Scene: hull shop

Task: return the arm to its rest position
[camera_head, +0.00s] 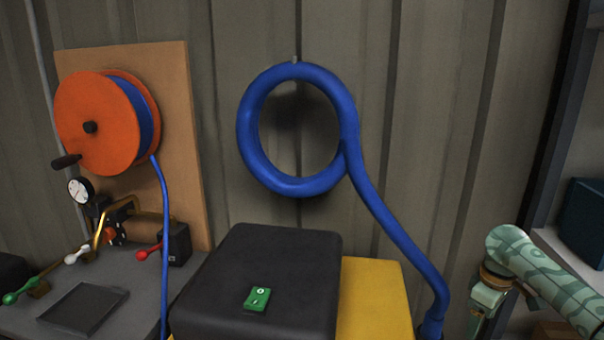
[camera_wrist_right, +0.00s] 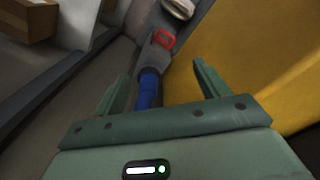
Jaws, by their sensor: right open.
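My right arm (camera_head: 535,270), pale green with a darker pattern, comes in at the lower right of the head view. Its wrist part points down there, and its fingertips do not show. In the right wrist view my right gripper (camera_wrist_right: 160,85) is open, with its two green fingers well apart. The blue hose with a grey end piece (camera_wrist_right: 175,68) shows in the gap between the fingers; neither finger is seen closed on it. In the head view the dark hose end (camera_head: 432,326) is left of my right arm. My left gripper is not in view.
A coiled blue hose (camera_head: 250,130) hangs on the ribbed wall. An orange reel (camera_head: 90,125) is mounted on a board at left. A dark shelf frame (camera_head: 560,120) stands at right.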

